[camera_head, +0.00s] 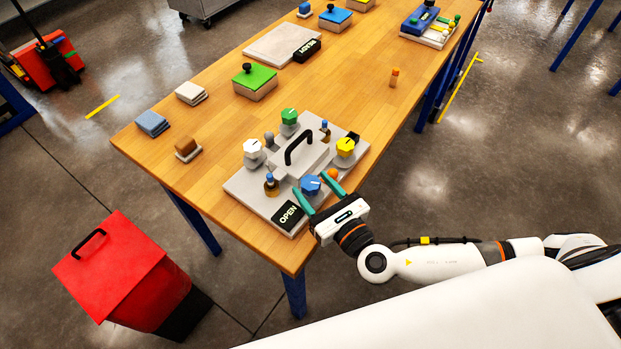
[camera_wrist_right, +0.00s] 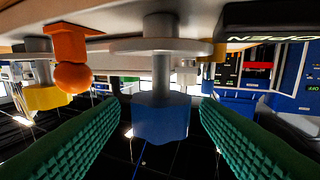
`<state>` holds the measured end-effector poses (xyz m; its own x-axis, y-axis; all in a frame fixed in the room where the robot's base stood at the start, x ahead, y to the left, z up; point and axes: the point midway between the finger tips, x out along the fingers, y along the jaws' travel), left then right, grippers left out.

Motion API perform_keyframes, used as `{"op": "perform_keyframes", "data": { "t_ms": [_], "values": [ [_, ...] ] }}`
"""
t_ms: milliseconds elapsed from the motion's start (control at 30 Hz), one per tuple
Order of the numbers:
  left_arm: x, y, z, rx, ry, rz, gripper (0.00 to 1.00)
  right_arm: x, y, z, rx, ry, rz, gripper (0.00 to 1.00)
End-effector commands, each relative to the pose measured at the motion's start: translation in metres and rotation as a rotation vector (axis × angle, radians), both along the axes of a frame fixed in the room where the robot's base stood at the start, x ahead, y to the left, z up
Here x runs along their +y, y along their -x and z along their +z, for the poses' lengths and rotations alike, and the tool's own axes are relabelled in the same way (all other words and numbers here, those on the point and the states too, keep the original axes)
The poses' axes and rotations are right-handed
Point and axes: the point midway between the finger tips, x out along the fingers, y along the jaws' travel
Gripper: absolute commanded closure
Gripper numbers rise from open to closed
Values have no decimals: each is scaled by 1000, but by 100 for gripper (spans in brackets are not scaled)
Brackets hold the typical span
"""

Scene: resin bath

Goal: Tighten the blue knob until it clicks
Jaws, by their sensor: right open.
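The blue knob (camera_head: 311,185) sits at the near side of a grey plate (camera_head: 243,191) on the wooden table. It has a white mark on its top. In the right wrist view the blue knob (camera_wrist_right: 161,117) hangs upside down in the picture, between the two green fingers. My right gripper (camera_head: 318,187) is open, with a finger on each side of the knob. In the right wrist view a gap shows between each finger of the gripper (camera_wrist_right: 160,125) and the knob. My left gripper is not in view.
White (camera_head: 253,147), green (camera_head: 289,116) and yellow (camera_head: 346,146) knobs share the plate with a black-handled block (camera_head: 302,160). An orange piece (camera_wrist_right: 72,60) stands close beside the blue knob. An OPEN sign (camera_head: 288,215) lies at the plate's near corner.

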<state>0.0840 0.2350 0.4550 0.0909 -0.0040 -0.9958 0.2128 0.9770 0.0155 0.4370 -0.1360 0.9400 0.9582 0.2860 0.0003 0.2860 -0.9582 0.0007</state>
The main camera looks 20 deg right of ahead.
Motion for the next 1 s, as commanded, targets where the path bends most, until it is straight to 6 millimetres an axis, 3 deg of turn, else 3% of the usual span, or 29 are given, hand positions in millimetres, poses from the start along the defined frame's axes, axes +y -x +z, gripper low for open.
{"op": "perform_keyframes", "data": {
  "t_ms": [200, 467, 567, 767, 1000],
  "values": [
    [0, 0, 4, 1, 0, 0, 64, 6, -17, 0, 0, -1, 1, 43],
    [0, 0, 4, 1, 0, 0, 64, 6, -18, 0, 1, 0, 1, 43],
    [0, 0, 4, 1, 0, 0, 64, 6, -18, 0, 1, 0, 1, 55],
    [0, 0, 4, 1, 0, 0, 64, 5, -18, 0, 0, 0, 0, 87],
    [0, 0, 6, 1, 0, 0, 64, 6, -17, 0, 2, -1, -20, 88]
  ]
}}
